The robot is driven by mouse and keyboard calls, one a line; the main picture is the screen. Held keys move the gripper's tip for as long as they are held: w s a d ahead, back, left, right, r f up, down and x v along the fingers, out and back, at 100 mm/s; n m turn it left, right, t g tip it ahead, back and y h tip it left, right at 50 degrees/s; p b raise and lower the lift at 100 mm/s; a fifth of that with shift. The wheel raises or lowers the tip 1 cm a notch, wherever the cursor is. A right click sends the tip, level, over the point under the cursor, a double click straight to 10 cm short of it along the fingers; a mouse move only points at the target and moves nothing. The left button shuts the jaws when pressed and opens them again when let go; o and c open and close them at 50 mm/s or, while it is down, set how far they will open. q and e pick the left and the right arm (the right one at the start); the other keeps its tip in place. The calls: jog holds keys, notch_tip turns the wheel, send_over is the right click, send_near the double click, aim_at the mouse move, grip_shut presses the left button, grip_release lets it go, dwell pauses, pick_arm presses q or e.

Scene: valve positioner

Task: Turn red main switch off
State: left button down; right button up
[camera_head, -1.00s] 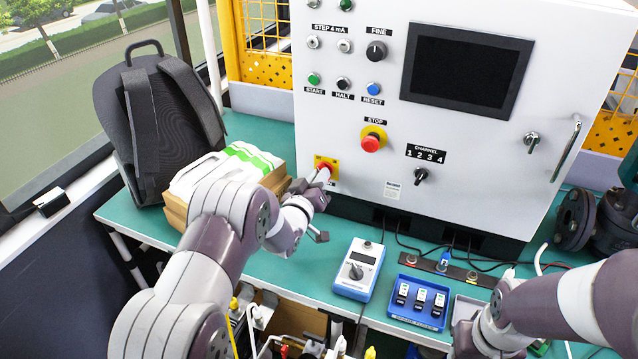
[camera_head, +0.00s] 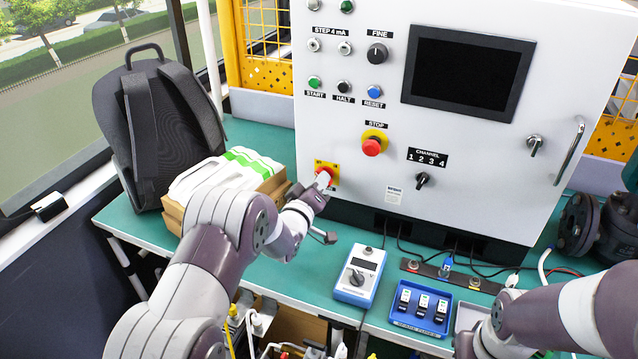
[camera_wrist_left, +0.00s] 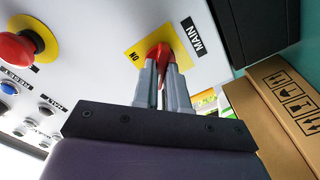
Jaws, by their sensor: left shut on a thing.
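The red main switch (camera_head: 325,171) sits on a yellow plate at the lower left of the white cabinet front. In the left wrist view the switch (camera_wrist_left: 158,52) shows between the fingertips, on a yellow plate (camera_wrist_left: 143,57) marked ON beside a MAIN label (camera_wrist_left: 194,36). My left gripper (camera_head: 321,181) is at the switch; in the left wrist view its two grey fingers (camera_wrist_left: 164,72) are shut on the red handle. The fingers hide part of the handle. My right arm is at the lower right of the head view, and its fingers cannot be made out.
A red STOP button (camera_head: 372,147) is right of the switch, with a channel knob (camera_head: 422,180) farther right. Cardboard boxes (camera_head: 268,186) and a black backpack (camera_head: 160,125) stand left. A blue meter (camera_head: 360,274) and a blue fuse tray (camera_head: 421,306) lie on the green bench.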

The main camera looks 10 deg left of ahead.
pick_arm(q)
jog(key=shift+f, duration=0.15)
jog(key=c, duration=1.2)
grip_release()
jog(key=shift+o, duration=0.2)
jog(key=shift+s, duration=0.1)
jog(key=s+a, duration=0.2)
jog(key=s, duration=1)
jog(key=shift+s+a+b, duration=0.2)
jog(key=shift+b, duration=0.25)
